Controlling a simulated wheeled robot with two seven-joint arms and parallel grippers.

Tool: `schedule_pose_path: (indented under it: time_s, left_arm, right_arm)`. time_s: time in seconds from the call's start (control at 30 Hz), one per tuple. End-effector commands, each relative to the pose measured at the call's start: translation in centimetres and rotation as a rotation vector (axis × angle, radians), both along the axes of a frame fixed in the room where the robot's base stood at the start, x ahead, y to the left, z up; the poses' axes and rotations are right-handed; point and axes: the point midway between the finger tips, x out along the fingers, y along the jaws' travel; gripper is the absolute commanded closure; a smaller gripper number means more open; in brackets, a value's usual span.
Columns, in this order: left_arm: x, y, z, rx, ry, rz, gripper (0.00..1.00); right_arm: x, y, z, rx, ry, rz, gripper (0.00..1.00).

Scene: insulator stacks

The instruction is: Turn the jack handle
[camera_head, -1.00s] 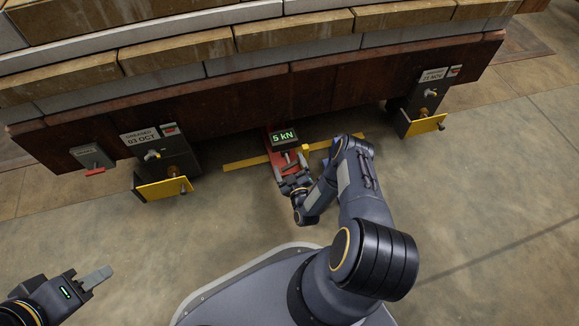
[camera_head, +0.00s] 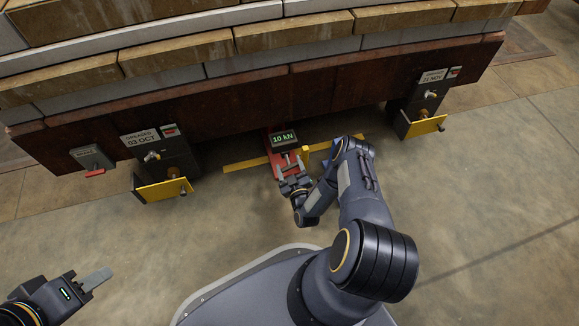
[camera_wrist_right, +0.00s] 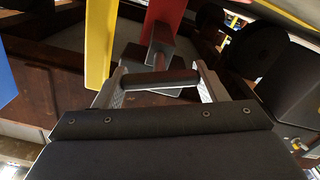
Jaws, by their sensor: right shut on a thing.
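The red jack (camera_head: 275,160) sits on the floor at the edge of the structure, with a dark display (camera_head: 284,138) on top reading "10 kN". My right gripper (camera_head: 290,172) is at the jack's near side. In the right wrist view, my right gripper (camera_wrist_right: 160,88) has its two fingers on either side of the dark jack handle (camera_wrist_right: 158,80), shut on its bar. A red part and a yellow part (camera_wrist_right: 100,40) stand just beyond. My left gripper (camera_head: 88,282) is at the lower left, away from the jack; its jaw gap cannot be made out.
A yellow bar (camera_head: 245,164) lies on the floor across the jack. Support blocks with yellow plates stand left (camera_head: 163,188) and right (camera_head: 425,126). A dark red beam (camera_head: 230,105) carrying stacked blocks overhangs them. The floor in front is clear.

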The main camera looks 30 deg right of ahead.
Motion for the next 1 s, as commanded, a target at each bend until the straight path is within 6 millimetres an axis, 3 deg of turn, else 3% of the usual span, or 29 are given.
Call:
schedule_pose_path:
  time_s: [1.0]
  left_arm:
    - [0.0,0.0,0.0,0.0,0.0,0.0,0.64]
  right_arm:
    - [-0.18,-0.35,-0.09,0.919,-0.219,-0.001,0.57]
